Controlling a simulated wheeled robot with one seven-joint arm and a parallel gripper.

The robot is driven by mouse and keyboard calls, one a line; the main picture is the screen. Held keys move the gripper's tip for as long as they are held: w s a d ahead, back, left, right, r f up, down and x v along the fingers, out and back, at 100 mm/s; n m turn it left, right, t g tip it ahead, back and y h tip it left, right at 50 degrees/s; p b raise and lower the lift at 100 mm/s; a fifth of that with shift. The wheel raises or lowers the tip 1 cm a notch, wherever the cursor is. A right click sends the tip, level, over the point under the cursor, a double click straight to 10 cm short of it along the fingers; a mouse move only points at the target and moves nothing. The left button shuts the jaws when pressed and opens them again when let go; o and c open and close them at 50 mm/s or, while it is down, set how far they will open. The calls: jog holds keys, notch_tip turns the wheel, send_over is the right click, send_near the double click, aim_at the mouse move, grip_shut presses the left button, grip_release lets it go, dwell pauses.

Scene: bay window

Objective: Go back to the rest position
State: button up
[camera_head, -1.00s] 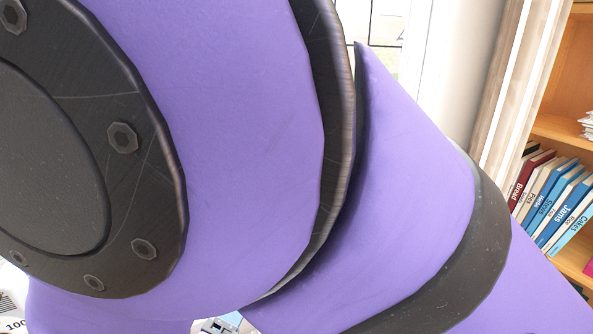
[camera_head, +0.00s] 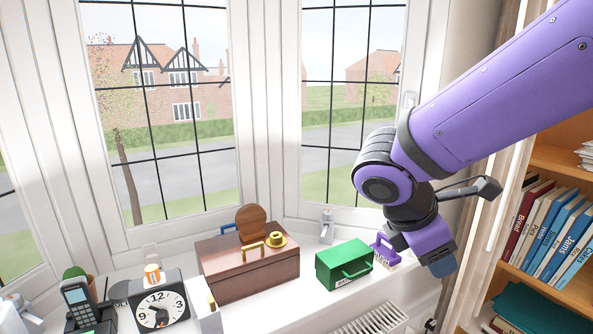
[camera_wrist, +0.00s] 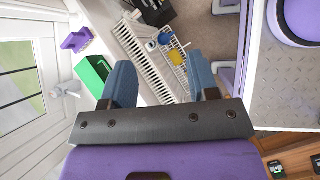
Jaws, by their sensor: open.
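My arm reaches in from the right in the head view, with my gripper (camera_head: 443,266) hanging beyond the right end of the window sill, pointing down. In the wrist view both blue fingers of my gripper (camera_wrist: 162,76) are spread apart with nothing between them. In the head view part of the fingers is hidden behind the gripper body. The gripper is just right of a small purple object with a handle (camera_head: 387,250), which also shows in the wrist view (camera_wrist: 76,40). I cannot tell whether any gap separates them.
On the sill (camera_head: 268,318) stand a green box (camera_head: 336,270), a brown case (camera_head: 250,274), a clock (camera_head: 158,310), a phone (camera_head: 78,300) and a cactus. A bookshelf (camera_head: 560,152) is at the right. Below is a radiator (camera_wrist: 135,55) with a wire rack (camera_wrist: 174,62).

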jog(key=s+d+r+m+t+y, duration=0.3)
jog(key=s+d+r+m+y, duration=0.3)
jog(key=m, duration=1.2)
jog(key=s+d+r, duration=0.2)
jog(key=s+d, duration=0.1)
jog(key=shift+s+d+y, duration=0.25)
jog(key=shift+s+y, duration=0.15)
